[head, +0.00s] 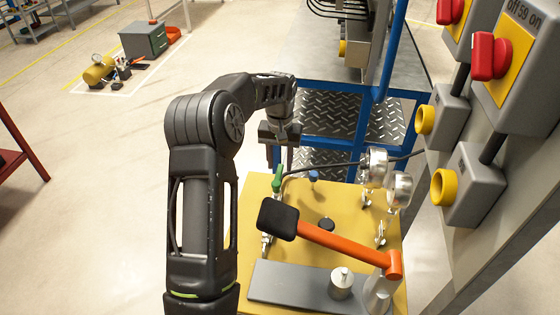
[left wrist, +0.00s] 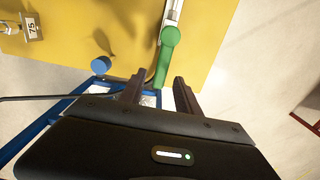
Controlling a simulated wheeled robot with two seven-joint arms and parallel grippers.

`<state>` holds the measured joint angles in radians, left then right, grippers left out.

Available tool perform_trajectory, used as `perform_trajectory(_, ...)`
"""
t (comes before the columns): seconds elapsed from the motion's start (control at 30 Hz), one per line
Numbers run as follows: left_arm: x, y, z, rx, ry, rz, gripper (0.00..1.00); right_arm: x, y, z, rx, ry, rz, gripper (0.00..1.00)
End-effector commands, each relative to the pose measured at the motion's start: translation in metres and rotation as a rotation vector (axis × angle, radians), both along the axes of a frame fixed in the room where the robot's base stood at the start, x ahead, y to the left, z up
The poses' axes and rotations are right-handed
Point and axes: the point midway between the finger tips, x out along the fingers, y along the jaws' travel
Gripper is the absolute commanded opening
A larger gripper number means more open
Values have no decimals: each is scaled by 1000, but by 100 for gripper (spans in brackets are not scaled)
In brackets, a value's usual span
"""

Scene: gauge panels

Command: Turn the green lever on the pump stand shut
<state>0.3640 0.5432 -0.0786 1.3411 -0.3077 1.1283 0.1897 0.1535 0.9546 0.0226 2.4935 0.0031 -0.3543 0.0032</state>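The green lever (head: 276,182) stands at the far left part of the pump stand's yellow top (head: 258,200), on a metal pipe fitting. In the left wrist view the lever (left wrist: 168,48) runs along the pipe, and its free end reaches between my fingertips. My left gripper (head: 283,163) points down just behind the lever in the head view. In the left wrist view the gripper (left wrist: 159,80) is open, its fingers on either side of the lever's end with gaps. I cannot tell whether they touch it. My right gripper is not in view.
A blue knob (head: 313,175) is close to the right of the lever. An orange pump handle with a black grip (head: 278,218) crosses the stand in front. Two gauges (head: 377,166) rise at the right. A blue-framed cart (head: 340,145) stands behind; wall switch boxes (head: 476,185) are at right.

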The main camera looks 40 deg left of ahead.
Motion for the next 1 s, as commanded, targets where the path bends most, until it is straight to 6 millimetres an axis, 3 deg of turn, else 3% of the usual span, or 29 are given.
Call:
perform_trajectory(0.33, 0, 0, -5, -1, 0, 0, 38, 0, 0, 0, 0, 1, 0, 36)
perform_trajectory(0.8, 0, 0, -5, -1, 0, 0, 0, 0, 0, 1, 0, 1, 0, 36)
perform_trajectory(1.0, 0, 0, -4, 0, -1, 0, 0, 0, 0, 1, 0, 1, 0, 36)
